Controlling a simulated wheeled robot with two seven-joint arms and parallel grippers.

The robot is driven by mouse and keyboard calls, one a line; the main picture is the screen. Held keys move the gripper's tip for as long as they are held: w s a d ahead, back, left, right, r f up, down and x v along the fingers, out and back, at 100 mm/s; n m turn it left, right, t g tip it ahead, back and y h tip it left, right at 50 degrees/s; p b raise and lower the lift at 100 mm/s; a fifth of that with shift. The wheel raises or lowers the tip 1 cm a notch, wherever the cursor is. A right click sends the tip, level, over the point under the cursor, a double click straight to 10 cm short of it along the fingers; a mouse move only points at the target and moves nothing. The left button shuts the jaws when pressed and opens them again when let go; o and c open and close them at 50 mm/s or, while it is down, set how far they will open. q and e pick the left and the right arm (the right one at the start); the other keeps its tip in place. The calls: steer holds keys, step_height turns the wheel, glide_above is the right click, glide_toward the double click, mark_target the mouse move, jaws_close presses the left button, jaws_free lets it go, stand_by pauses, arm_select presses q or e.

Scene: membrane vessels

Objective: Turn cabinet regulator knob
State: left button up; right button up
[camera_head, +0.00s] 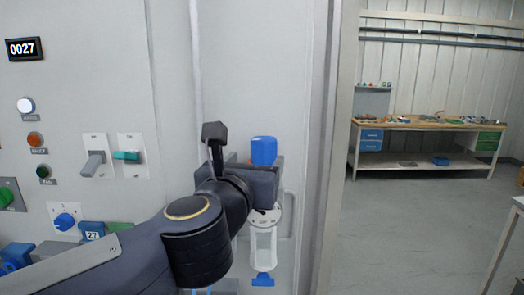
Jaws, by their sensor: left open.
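A blue knob (263,151) stands on top of a regulator unit on the light grey cabinet (300,90), right of centre. Below it are a round gauge (273,216), mostly covered by my arm, a clear bowl (263,245) and a blue bottom fitting (263,280). My left gripper (236,160) is open, in front of the regulator and just left of the blue knob in the picture. One dark finger points up; the other is hard to make out. Whether it touches the knob cannot be told. My right gripper is not in view.
A pipe (196,70) runs down the cabinet. A workbench (425,125) stands far right beyond open floor.

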mark_target(260, 154)
arm_select(q)
steer(key=shift+p+x, duration=0.65)
steer(key=shift+x, duration=2.45)
steer(key=shift+c, duration=0.4)
steer(key=c, duration=0.9)
steer(key=shift+a, duration=0.1)
